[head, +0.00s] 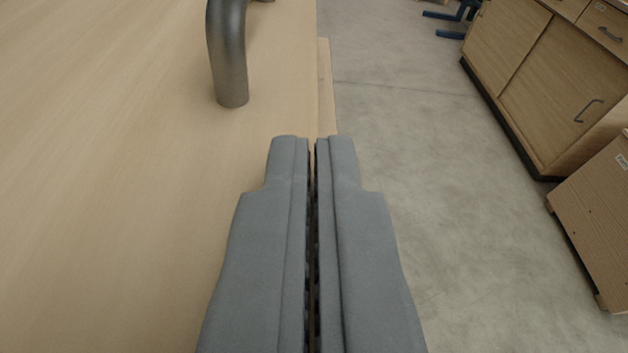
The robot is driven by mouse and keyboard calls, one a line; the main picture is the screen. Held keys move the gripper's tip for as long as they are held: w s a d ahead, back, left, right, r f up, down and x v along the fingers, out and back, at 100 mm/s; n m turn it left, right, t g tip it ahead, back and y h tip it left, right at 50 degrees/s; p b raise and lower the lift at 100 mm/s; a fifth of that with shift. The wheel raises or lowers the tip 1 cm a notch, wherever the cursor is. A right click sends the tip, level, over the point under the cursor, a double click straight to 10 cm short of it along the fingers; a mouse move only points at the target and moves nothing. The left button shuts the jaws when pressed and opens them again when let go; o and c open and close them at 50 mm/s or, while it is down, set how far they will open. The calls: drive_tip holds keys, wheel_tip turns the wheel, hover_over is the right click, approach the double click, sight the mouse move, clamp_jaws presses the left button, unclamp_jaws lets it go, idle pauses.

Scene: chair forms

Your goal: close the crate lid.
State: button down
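My gripper (312,140) points forward in the lower middle of the head view. Its two grey fingers are together, with only a thin dark gap between them and nothing seen in it. A broad pale wooden panel (110,180) fills the left side, beside and beyond the fingers. A thick grey curved metal bar (229,60), like a handle, rises from it ahead and left of the fingertips, apart from them. I cannot tell whether this panel is the crate lid. No hinge or crate opening shows.
A narrow wooden strip (325,88) runs along the panel's right edge. Bare concrete floor (420,160) lies to the right. Wooden cabinets (540,70) with handles stand at the upper right. A brown box (600,220) stands at the right edge. Blue metal legs (450,33) show at the top.

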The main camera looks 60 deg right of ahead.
drive_tip(key=shift+f, duration=0.45)
wheel_tip(320, 180, up, 5)
drive_tip(key=s+a+n+t+y, duration=0.3)
drive_tip(key=s+a+n+y, duration=0.55)
drive_tip(key=a, duration=0.65)
drive_tip(key=s+a+r+n+t+y, duration=0.2)
drive_tip(key=s+a+r+t+y, duration=0.2)
drive_tip(key=s+r+t, duration=0.2)
wheel_tip(320, 180, up, 3)
drive_tip(key=s, duration=0.2)
drive_tip(key=shift+s, duration=0.3)
drive_tip(key=shift+a+f, duration=0.1)
